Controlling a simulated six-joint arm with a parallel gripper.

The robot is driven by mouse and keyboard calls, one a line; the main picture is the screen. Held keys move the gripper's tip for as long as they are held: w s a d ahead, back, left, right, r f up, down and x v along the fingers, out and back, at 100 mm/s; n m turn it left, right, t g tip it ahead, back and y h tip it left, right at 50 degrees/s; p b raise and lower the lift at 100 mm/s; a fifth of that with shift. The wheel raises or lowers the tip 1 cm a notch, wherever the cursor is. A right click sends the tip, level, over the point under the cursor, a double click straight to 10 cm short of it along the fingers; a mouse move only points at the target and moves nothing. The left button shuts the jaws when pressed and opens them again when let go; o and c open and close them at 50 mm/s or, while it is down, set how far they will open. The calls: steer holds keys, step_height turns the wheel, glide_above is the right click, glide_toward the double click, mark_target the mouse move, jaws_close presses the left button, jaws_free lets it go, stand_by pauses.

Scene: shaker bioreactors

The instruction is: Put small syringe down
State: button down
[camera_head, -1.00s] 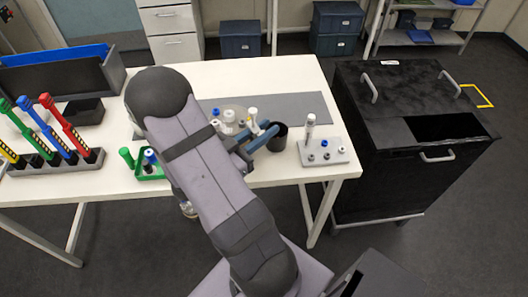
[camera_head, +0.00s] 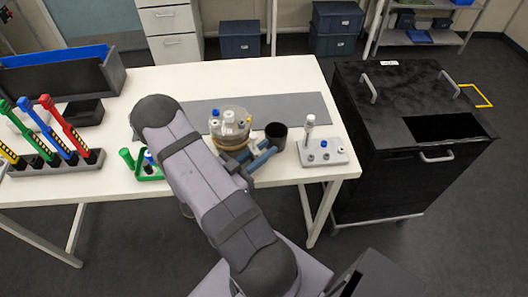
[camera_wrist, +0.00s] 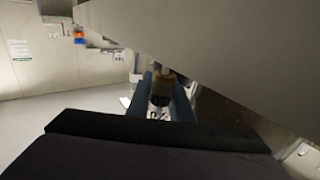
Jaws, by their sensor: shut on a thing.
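My gripper (camera_head: 258,160) is low near the table's front edge, just in front of the round glass vessel (camera_head: 230,128) and left of the black cup (camera_head: 276,139). In the wrist view, its blue fingers (camera_wrist: 161,98) are shut on the small syringe (camera_wrist: 161,88), a short tan cylinder with a dark end. The syringe is hard to make out in the head view. A grey holder block (camera_head: 335,157) stands right of the gripper, with one white-topped syringe (camera_head: 309,130) upright in it and several small caps.
The white table (camera_head: 285,75) carries a grey mat (camera_head: 300,108). A green rack (camera_head: 150,177) and a stand (camera_head: 60,164) of coloured tools are at left. A black cabinet (camera_head: 395,150) stands right of the table. A large pale slanted surface (camera_wrist: 220,50) crosses the wrist view.

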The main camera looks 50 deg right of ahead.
steer(key=shift+f, duration=0.55)
steer(key=shift+f, duration=0.1)
steer(key=shift+f, duration=0.1)
steer(key=c, duration=1.9)
jaws_free()
steer(key=shift+o, duration=0.2)
steer(key=shift+r, duration=0.3)
steer(key=shift+a+f, duration=0.15)
steer(key=shift+a, duration=0.1)
steer(key=a+b, duration=0.1)
steer(key=a, duration=0.2)
steer(key=w+a+b, duration=0.1)
steer(key=a, duration=0.3)
steer(key=a+b, duration=0.1)
steer(key=a, duration=0.3)
steer(key=shift+w+a, duration=0.2)
steer(key=shift+w, duration=0.05)
steer(key=shift+c, duration=0.2)
